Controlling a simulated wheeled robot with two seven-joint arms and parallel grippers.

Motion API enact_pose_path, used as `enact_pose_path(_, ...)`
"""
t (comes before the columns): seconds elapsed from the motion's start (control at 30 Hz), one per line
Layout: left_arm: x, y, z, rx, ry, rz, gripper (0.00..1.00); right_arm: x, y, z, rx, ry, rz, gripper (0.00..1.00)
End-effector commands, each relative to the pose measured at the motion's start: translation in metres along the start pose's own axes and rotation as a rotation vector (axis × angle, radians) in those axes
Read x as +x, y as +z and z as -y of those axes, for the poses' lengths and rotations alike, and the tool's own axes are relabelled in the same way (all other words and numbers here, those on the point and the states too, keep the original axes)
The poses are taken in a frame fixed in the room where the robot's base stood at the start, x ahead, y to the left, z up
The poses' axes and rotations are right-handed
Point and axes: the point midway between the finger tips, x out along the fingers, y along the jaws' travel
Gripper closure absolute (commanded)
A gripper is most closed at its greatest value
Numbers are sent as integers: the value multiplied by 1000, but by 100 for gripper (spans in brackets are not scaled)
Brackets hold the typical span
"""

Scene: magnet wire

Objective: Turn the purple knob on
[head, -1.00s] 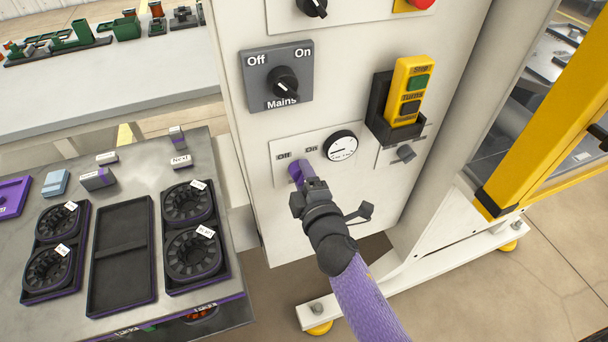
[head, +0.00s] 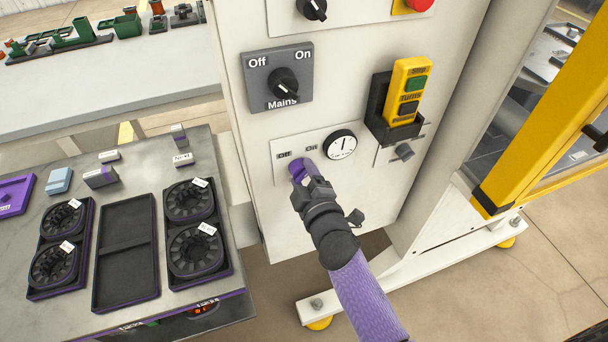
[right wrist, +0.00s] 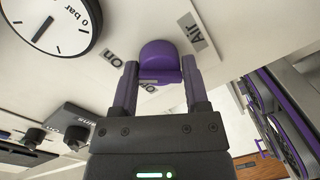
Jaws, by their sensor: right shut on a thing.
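The purple knob (head: 297,168) is on a pale plate low on the white cabinet front, largely hidden by my gripper in the head view. In the right wrist view the purple knob (right wrist: 160,55) sits between both fingers, with labels "On", "Off" and "Air" around it. My right gripper (head: 305,178) is shut on the knob; its fingers also flank it in the wrist view (right wrist: 159,72). A round pressure gauge (head: 340,144) is just right of the knob, its needle about upright in the head view. My left gripper is not in view.
Above are the grey Mains switch (head: 278,79) and, at right, a yellow push-button pendant (head: 407,92) in a black holder. A table (head: 75,160) with black trays stands at left; a yellow frame (head: 550,110) is at right.

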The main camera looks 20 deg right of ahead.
Motion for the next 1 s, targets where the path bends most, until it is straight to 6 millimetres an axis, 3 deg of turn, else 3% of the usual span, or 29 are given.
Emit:
enact_pose_path(0.13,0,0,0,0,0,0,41,1,-1,-3,1,6,-3,100)
enact_pose_path(0.17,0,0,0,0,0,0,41,1,-1,-3,1,6,-3,37)
enact_pose_path(0.3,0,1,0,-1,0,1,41,0,-1,-2,0,4,-2,9)
enact_pose_path(0.67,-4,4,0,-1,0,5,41,-8,-1,-1,0,0,1,9)
enact_pose_path(1.0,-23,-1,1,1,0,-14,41,-82,-1,-2,0,1,1,9)
